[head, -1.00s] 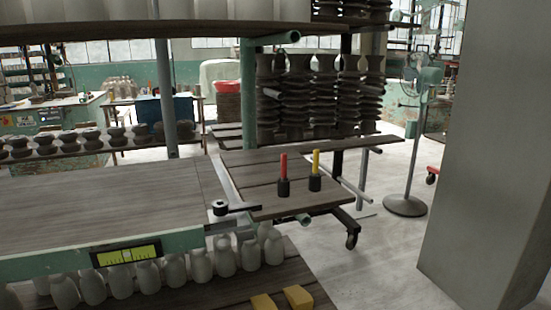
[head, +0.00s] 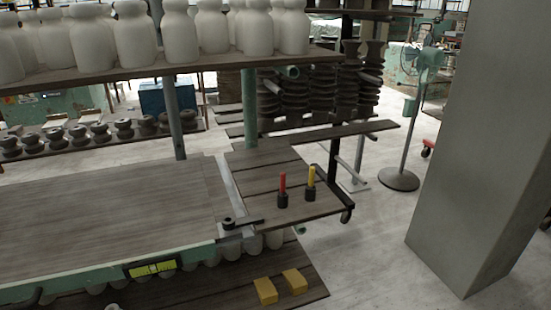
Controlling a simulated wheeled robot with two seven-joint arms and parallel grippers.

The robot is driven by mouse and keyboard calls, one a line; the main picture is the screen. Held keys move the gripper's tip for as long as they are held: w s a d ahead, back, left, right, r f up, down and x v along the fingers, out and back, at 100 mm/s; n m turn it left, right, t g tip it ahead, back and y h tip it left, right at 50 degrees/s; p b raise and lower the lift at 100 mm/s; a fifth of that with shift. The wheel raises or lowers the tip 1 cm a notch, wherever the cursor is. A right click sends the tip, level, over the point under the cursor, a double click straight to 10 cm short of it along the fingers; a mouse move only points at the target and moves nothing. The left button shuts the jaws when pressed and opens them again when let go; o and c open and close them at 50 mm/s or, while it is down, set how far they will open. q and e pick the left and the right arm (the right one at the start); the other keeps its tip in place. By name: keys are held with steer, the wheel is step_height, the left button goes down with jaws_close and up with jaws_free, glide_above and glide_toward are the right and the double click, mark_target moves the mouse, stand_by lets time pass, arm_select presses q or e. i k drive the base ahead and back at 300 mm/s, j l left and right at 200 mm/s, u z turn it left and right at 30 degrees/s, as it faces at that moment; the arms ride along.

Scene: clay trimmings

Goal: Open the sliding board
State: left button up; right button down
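A wide wooden board (head: 100,215) lies flat on a pale green frame at the left, and I take it to be the sliding board. A metal strip (head: 231,187) runs along its right end, with a dark round knob and flat bar (head: 240,222) at the near right corner. A yellow-green panel (head: 152,269) is on the frame's front edge. Whether the board is shifted along its frame I cannot tell. Neither of my grippers is in view.
A slatted side shelf (head: 265,180) at the right bears a red-handled tool (head: 282,188) and a yellow-handled tool (head: 311,184). Two yellow blocks (head: 266,290) lie on the lower shelf. White bottles (head: 135,32) stand above. A grey pillar (head: 480,150) stands right; the floor before it is clear.

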mark_target(63, 236)
steer(key=u, duration=1.6)
